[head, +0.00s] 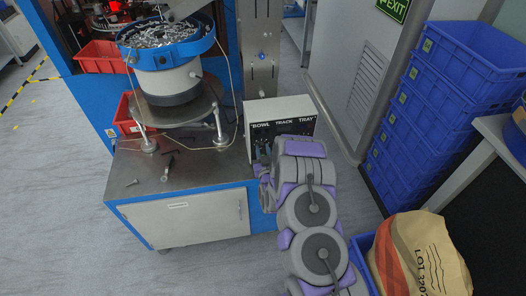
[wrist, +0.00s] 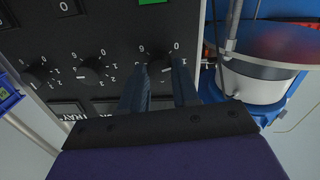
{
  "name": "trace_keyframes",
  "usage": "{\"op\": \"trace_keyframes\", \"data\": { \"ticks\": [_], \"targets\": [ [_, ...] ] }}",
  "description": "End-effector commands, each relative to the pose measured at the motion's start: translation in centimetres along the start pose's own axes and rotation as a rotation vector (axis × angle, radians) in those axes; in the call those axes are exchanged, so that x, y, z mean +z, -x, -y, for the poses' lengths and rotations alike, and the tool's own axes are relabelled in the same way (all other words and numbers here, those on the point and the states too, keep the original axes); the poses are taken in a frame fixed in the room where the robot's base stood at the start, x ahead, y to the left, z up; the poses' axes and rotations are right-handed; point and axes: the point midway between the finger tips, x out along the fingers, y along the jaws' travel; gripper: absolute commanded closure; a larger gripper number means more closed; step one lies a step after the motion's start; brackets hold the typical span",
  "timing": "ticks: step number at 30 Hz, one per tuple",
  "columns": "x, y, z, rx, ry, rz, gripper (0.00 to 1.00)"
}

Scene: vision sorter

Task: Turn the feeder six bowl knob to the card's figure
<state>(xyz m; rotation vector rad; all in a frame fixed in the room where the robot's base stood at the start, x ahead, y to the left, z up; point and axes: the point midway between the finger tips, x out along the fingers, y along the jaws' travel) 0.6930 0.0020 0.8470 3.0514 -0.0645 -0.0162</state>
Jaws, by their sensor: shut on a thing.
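The feeder control box (head: 282,107) stands on the metal bench and is marked BOWL, TRACK and TRAY from left to right. In the wrist view its dark panel (wrist: 110,35) is seen close up, turned round. My gripper (wrist: 160,70) has its two fingers on either side of the rightmost knob (wrist: 160,62), at the bowl end, and is shut on it. Figures such as 0 and 6 show around this knob; its pointer is too hidden to read. Two other knobs, a middle one (wrist: 92,68) and a left one (wrist: 38,73), stand clear. I cannot make out a card.
The blue bowl feeder (head: 168,45) stands left of the box, with thin cables near it. Stacked blue crates (head: 440,95) and a paper sack (head: 418,255) crowd the right. The floor at left is clear.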

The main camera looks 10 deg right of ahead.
Motion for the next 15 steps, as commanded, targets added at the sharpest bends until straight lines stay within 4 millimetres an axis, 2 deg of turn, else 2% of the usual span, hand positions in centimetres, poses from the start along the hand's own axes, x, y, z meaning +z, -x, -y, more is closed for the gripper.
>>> {"op": "trace_keyframes", "data": {
  "ticks": [7, 15],
  "targets": [
    [0.09, 0.00, -0.04, -0.002, -0.236, 0.011, 1.00],
    [0.09, 0.01, -0.02, -0.004, -0.288, 0.014, 1.00]
  ]
}}
